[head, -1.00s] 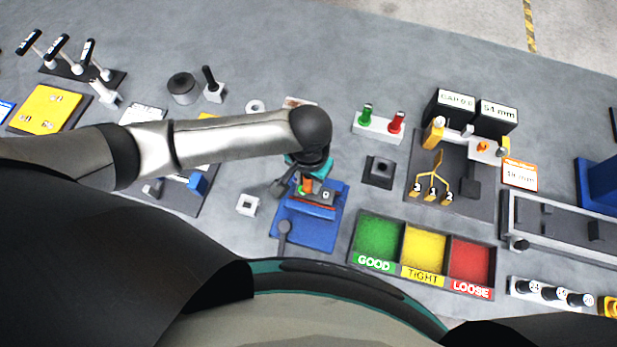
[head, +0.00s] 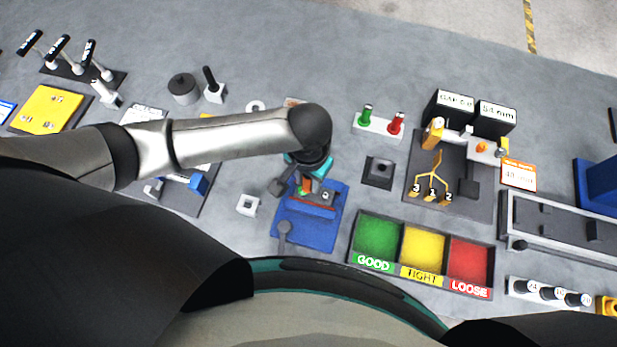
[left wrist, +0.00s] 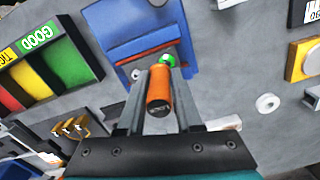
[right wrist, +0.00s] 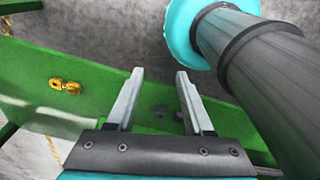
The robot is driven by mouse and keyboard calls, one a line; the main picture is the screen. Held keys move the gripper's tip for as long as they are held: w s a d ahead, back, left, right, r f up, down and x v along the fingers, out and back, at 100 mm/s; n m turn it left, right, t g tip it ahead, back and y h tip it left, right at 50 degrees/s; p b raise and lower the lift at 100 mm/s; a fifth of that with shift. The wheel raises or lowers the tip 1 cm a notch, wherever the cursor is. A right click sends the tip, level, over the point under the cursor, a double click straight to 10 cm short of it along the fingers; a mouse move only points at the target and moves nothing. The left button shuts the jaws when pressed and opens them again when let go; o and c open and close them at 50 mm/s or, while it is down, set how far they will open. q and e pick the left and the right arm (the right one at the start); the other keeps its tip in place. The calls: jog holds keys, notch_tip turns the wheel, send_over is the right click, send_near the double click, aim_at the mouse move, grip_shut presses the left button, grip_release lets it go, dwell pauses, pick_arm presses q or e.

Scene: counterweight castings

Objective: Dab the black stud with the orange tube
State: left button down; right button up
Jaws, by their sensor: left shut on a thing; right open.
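My left gripper (left wrist: 160,76) is shut on the orange tube (left wrist: 158,90), whose dark round end faces the left wrist camera. A small green piece (left wrist: 167,60) shows at the tube's far end, over the blue fixture (left wrist: 145,38); I cannot tell whether they touch. In the head view the tube (head: 306,185) is partly covered by my left gripper (head: 308,172), above the blue fixture (head: 308,232) and its grey block (head: 326,197). I cannot pick out the black stud for certain; it may be hidden at the fixture. My right gripper (right wrist: 160,78) is open and empty.
Right of the fixture stands a bin with green, yellow and red compartments (head: 402,252). A dark square block (head: 379,171) and a stand with green and red pegs (head: 378,127) lie behind it. A small white square block (head: 248,205) is on the left. Green structure (right wrist: 60,65) lies beyond my right gripper.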

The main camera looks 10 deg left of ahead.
pick_arm(q)
jog(key=shift+r, duration=2.5)
